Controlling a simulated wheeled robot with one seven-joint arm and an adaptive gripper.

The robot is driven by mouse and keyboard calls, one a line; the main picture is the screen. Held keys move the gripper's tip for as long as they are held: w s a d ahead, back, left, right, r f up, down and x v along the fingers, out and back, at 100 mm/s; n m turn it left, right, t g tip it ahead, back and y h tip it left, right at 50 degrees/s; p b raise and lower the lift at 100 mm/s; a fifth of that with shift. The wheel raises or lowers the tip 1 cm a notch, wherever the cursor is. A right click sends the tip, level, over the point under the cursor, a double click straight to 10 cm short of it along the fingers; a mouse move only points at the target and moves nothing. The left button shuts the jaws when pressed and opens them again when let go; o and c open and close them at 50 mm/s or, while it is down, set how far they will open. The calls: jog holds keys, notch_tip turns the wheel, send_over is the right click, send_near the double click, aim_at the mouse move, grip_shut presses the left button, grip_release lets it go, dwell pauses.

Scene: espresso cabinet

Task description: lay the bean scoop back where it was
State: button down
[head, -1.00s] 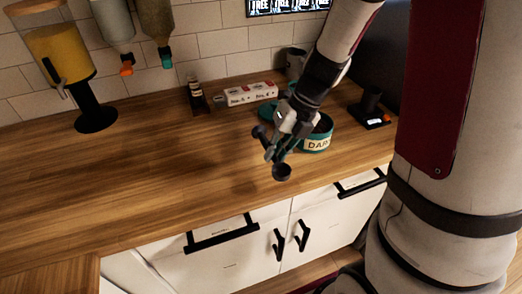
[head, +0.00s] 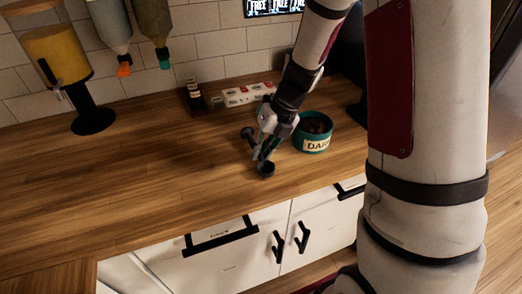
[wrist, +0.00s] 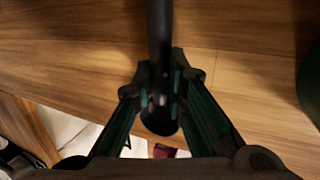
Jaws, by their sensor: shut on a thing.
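The bean scoop (head: 266,170) is dark, with a rounded end low and towards the front of the counter and a knob-like end up and to the left. My gripper (head: 262,153) is shut on it between those ends, over the wooden counter (head: 150,165). In the wrist view, the scoop's black shaft (wrist: 160,30) runs down from the top edge between the fingers of my gripper (wrist: 160,85). Whether the scoop touches the wood I cannot tell.
A teal jar (head: 313,145) labelled "DAR..." with dark contents stands just right of my gripper. A white box (head: 248,95) and small dark bottles (head: 195,97) stand behind. A dispenser (head: 62,55) with yellow contents is at left. The counter's left and middle are clear.

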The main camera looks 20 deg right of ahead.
jog(key=shift+f, duration=0.2)
jog(key=c, duration=1.9)
grip_release()
jog(key=shift+r, duration=0.1)
